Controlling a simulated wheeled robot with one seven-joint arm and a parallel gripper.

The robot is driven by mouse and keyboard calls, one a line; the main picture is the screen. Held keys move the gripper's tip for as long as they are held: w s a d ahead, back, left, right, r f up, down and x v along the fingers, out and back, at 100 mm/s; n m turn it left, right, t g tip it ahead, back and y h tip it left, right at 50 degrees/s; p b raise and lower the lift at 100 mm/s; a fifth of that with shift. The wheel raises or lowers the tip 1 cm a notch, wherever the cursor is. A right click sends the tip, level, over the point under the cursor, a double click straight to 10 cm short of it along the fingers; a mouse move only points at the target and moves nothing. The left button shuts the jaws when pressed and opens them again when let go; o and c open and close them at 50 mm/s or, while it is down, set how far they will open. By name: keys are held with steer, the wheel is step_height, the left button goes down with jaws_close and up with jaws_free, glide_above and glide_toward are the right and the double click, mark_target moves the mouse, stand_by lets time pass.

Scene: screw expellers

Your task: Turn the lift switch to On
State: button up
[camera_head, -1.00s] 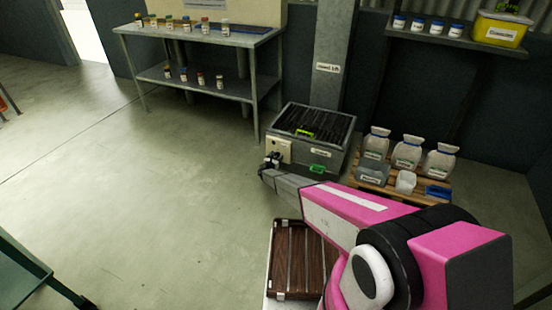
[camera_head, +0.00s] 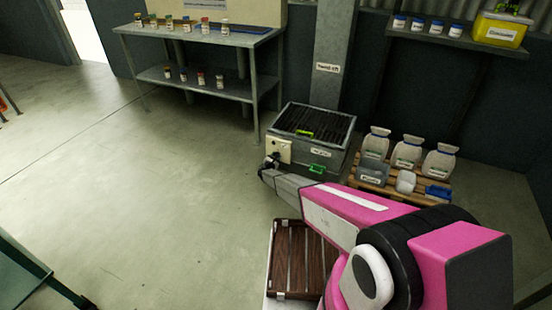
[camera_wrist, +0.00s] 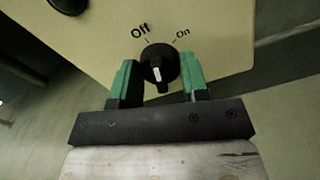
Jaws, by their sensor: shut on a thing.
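The lift switch is a round black knob (camera_wrist: 158,64) with a white mark, on a cream panel (camera_wrist: 95,38) in the wrist view. "Off" is printed above it and slightly left, "On" above it to the right. The white mark lies on the lower half of the knob, and I cannot tell which label the knob is set to. The green fingers of my gripper (camera_wrist: 158,80) stand on both sides of the knob and are shut on it. In the head view, my gripper (camera_head: 270,164) is at the cream panel (camera_head: 284,150) and hides the knob.
The panel is on a grey metal bin (camera_head: 332,160) with a grated top, in front of a grey column (camera_head: 335,50). White bags (camera_head: 407,151) and small tubs stand on a pallet to the right. A metal table (camera_head: 200,38) with bottles stands behind left.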

steer(key=m, duration=0.4)
steer(key=shift+m, duration=2.1)
steer(key=o, duration=0.9)
steer(key=shift+s, duration=0.1)
steer(key=v, duration=1)
steer(key=shift+s+a, duration=0.15)
steer(key=shift+s, duration=0.15)
